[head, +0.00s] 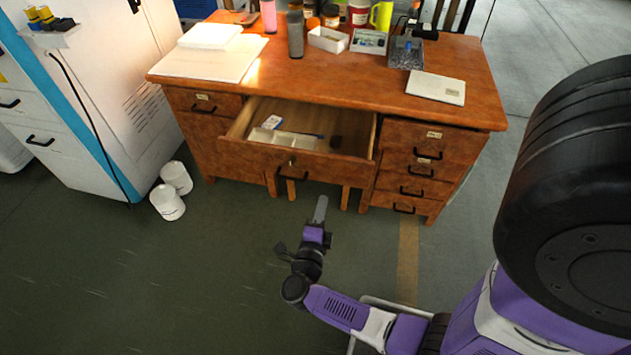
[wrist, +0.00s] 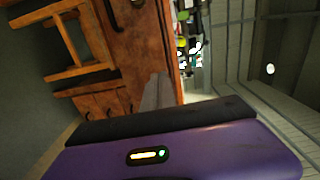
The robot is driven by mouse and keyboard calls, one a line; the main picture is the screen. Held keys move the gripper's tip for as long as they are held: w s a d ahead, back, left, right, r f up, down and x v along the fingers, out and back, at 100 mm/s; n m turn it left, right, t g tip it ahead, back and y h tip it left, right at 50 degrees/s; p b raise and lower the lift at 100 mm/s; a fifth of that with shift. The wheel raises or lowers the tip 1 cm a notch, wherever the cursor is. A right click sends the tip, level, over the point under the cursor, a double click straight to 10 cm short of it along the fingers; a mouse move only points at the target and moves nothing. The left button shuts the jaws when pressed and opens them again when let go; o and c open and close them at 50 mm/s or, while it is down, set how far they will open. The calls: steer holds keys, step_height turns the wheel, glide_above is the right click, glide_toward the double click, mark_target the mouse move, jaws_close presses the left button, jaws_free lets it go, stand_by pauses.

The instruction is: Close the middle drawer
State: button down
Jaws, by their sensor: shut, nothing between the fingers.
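The wooden desk's middle drawer (head: 240,155) is pulled well out in the head view, with its inside showing. Its front carries a dark handle (head: 291,177). A white divided tray (head: 285,138), a small blue-and-white item and a dark block lie in it. My gripper (head: 320,208) is shut and empty, in front of the desk and a little right of the drawer handle, apart from the drawer front in the picture. In the wrist view the grey fingers (wrist: 157,92) show beyond the purple body, with the desk's brown fronts turned sideways; a dark handle (wrist: 115,15) shows near the top.
The desk top (head: 330,80) holds papers, jars, bottles and small trays. The right drawer stack (head: 415,165) and the left drawer (head: 205,103) are shut. The floor before the desk is clear.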

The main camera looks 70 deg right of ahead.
mark_target(335, 160)
steer(key=shift+m, duration=0.3)
steer(key=d, duration=1.4)
steer(key=shift+w+r, duration=0.2)
steer(key=shift+w, duration=0.2)
steer(key=shift+d, duration=0.1)
steer(key=d+b, duration=0.4)
steer(key=d, duration=0.4)
steer(key=w+d+b, duration=0.1)
steer(key=d+b, duration=0.4)
steer(key=d, duration=0.3)
steer(key=w+d+b, duration=0.1)
steer(key=d+b, duration=0.4)
steer(key=d, duration=0.3)
steer(key=shift+f, duration=0.1)
steer(key=shift+d, duration=0.3)
steer(key=shift+d+r, duration=0.1)
steer(key=shift+r, duration=0.15)
steer(key=shift+s, duration=0.1)
